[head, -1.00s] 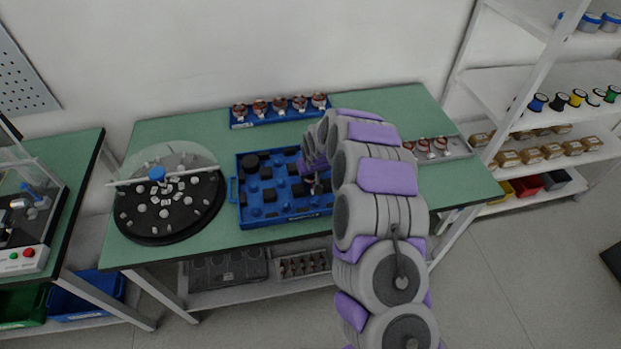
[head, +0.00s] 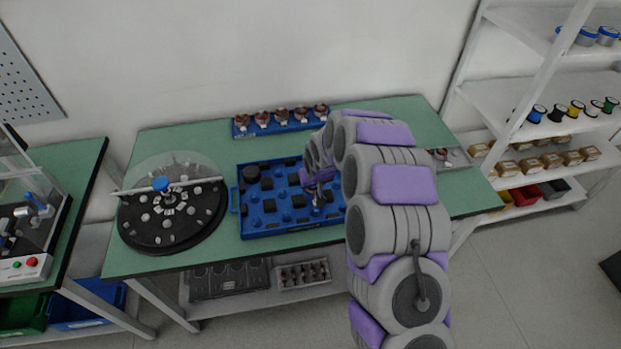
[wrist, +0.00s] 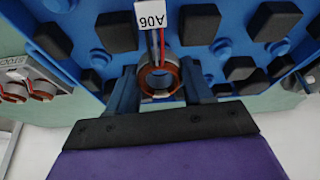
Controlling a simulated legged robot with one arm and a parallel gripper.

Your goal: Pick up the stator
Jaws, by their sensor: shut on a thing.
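The stator (wrist: 160,77) is a copper-coloured ring with red and dark wires and a white tag reading A06. In the wrist view it sits between the two dark fingers of my gripper (wrist: 160,92), which is shut on it. Behind it is the blue tray (wrist: 195,60) with black blocks and round blue pegs. In the head view my gripper (head: 317,190) is over the right part of the same tray (head: 262,229), partly hidden by my arm. I cannot tell whether the stator touches the tray.
A blue rack (head: 283,127) with several stators stands at the back of the green table (head: 200,137). A round black turntable (head: 170,238) with a clear cover is on the left. A grey tray (head: 458,156) with stators is on the right, partly behind my arm.

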